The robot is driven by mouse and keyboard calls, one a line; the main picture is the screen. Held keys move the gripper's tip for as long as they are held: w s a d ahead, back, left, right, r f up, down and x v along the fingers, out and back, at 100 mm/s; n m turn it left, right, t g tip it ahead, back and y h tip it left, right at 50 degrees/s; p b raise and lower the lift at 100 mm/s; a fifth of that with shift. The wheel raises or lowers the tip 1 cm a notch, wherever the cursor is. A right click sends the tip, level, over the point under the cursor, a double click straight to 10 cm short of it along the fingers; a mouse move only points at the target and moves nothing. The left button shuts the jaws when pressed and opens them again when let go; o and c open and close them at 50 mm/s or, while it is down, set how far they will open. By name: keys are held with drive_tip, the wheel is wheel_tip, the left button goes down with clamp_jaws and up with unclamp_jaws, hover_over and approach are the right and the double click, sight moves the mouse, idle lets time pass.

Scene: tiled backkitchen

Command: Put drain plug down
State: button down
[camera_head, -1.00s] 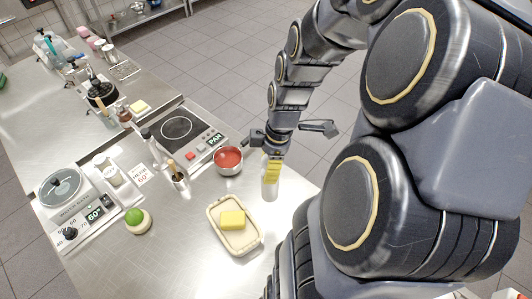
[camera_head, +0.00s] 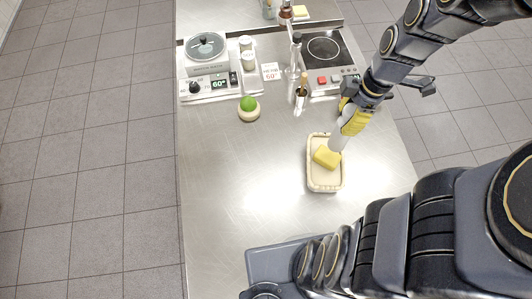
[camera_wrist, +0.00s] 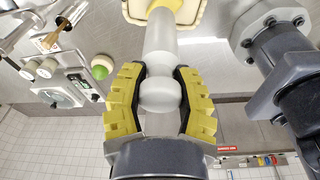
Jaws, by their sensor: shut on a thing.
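My gripper (camera_head: 350,124) has yellow finger pads and is shut on a pale grey cylinder with a rounded knob, apparently the drain plug (camera_wrist: 160,62). The wrist view shows the knob between the two pads (camera_wrist: 160,97). In the head view the plug (camera_head: 337,143) points down from the fingers, over the far right part of a cream tray (camera_head: 313,177). A yellow sponge (camera_head: 326,158) lies in that tray, close to the plug's lower end. I cannot tell whether the plug touches the tray or the sponge.
The counter left of and in front of the tray is clear.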

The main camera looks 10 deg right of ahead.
drive_tip(key=w+a+f+n+g, duration=0.1)
drive_tip(key=w+a+f+n, duration=0.15)
drive_tip(key=a+n, duration=0.45)
drive_tip(key=w+a+f+n+g, duration=0.1)
drive_tip(key=w+a+n, duration=0.25)
drive_tip(key=a, duration=0.65)
drive_tip(key=w+d+x, duration=0.1)
drive_tip(key=x, duration=0.6)
drive_tip(key=shift+s+d+f+n+h, duration=0.25)
drive_tip(key=shift+s+f+n+h, duration=0.05)
drive_tip(key=shift+f+n, duration=0.2)
drive_tip(key=c, duration=0.7)
unclamp_jaws()
drive_tip(key=shift+f, duration=0.15)
